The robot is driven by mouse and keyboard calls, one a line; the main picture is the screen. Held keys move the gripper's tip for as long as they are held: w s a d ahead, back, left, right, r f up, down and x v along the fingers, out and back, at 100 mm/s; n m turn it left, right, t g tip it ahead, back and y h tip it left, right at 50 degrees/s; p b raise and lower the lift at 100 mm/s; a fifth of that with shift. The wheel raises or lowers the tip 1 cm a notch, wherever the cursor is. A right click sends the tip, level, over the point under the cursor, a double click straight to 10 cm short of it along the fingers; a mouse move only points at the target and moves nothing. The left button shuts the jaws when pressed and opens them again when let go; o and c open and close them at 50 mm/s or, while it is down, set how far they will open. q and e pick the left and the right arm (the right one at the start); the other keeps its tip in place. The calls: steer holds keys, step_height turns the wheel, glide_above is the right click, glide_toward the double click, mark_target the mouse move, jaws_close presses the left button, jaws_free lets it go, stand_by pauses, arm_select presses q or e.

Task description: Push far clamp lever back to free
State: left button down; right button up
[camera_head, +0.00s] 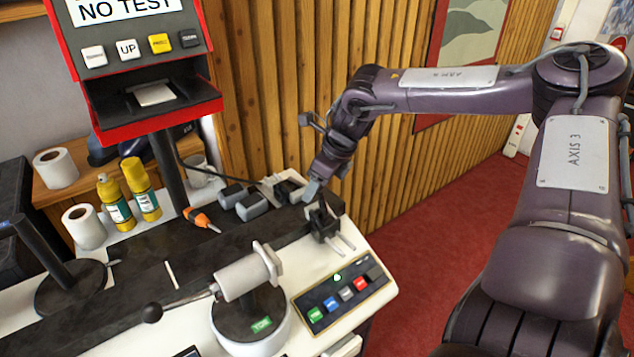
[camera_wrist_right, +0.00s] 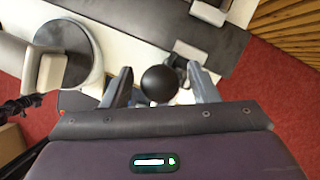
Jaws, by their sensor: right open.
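My right gripper (camera_head: 313,188) is at the far right end of the bench in the head view, pointing down over the dark far clamp (camera_head: 322,224). In the right wrist view, the gripper (camera_wrist_right: 160,88) is open, with one finger on each side of a round black knob (camera_wrist_right: 160,83), apparently the end of the far clamp's lever. The knob sits between the fingers with a gap visible on both sides. The lever's shaft is mostly hidden beneath the knob, so its tilt cannot be told. My left gripper is not in view.
A white cylinder (camera_head: 246,277) with a black-knobbed handle (camera_head: 152,312) stands at the front of the bench. A button panel (camera_head: 345,293) lies right of it. Grey blocks (camera_head: 245,203) and an orange-handled tool (camera_head: 200,218) lie behind. A wooden slatted wall (camera_head: 290,60) rises at the back.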

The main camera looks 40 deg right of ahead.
steer(key=shift+c, duration=0.2)
jaws_close()
stand_by(0.3)
